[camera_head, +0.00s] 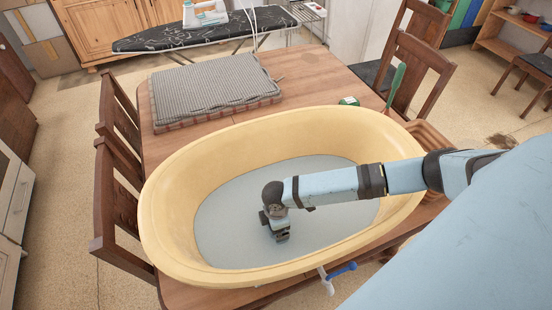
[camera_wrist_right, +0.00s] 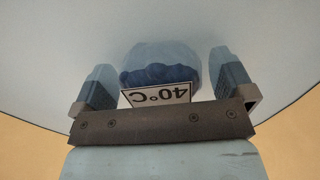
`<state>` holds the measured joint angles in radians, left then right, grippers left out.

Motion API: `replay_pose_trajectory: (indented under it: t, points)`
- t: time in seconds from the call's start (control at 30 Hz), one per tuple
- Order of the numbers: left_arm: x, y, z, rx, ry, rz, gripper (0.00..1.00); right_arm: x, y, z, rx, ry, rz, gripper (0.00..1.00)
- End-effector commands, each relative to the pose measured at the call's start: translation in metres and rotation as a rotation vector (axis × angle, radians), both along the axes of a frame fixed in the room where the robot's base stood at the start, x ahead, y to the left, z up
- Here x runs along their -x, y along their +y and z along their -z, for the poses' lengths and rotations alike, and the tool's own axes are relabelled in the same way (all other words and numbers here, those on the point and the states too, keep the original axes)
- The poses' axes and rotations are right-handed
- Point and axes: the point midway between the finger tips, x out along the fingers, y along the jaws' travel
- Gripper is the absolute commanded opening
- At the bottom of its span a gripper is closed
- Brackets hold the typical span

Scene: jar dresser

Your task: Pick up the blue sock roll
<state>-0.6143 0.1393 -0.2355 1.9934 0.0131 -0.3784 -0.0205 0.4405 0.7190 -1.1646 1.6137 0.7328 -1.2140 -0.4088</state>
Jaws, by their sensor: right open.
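The blue sock roll (camera_wrist_right: 160,72) shows in the right wrist view between the two fingers of my right gripper, with gaps on both sides. Its far part looks pale, as if under water; its near part is darker blue. My right gripper (camera_head: 281,237) is open and reaches down into the yellow tub (camera_head: 165,215), over its blue-grey water (camera_head: 225,220). Its fingertips look pale too, as if in the water. In the head view I cannot make out the sock roll; my gripper and arm cover that spot. My left gripper is not in view.
Chairs (camera_head: 118,210) flank the table.

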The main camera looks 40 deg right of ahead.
Motion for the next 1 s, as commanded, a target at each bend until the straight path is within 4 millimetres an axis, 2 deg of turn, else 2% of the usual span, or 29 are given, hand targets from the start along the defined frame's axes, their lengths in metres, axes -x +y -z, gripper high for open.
replay_pose_trajectory:
  t: [0.2, 0.23, 0.37, 0.4, 0.77, 0.87, 1.0]
  points:
    - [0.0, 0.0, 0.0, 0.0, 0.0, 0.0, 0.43, 0.0, 0.0, 0.001, 0.0, 0.0, 0.0, 1.0]
    - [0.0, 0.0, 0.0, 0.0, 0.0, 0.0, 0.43, 0.0, 0.0, 0.001, 0.0, 0.0, 0.0, 0.95]
    - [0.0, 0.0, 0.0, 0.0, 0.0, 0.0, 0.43, 0.0, 0.0, 0.001, 0.0, 0.0, 0.0, 0.66]
    - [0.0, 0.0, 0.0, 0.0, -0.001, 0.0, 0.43, 0.0, 0.0, 0.001, 0.0, 0.0, 0.0, 0.62]
    - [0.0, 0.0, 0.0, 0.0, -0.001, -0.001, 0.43, 0.0, 0.0, -0.004, -0.001, 0.0, 0.0, 0.61]
    - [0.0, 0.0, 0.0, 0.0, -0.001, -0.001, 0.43, 0.0, 0.0, -0.012, 0.0, 0.0, 0.0, 0.61]
    - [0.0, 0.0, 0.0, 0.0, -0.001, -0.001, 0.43, -0.001, 0.0, -0.039, -0.001, -0.003, -0.002, 0.61]
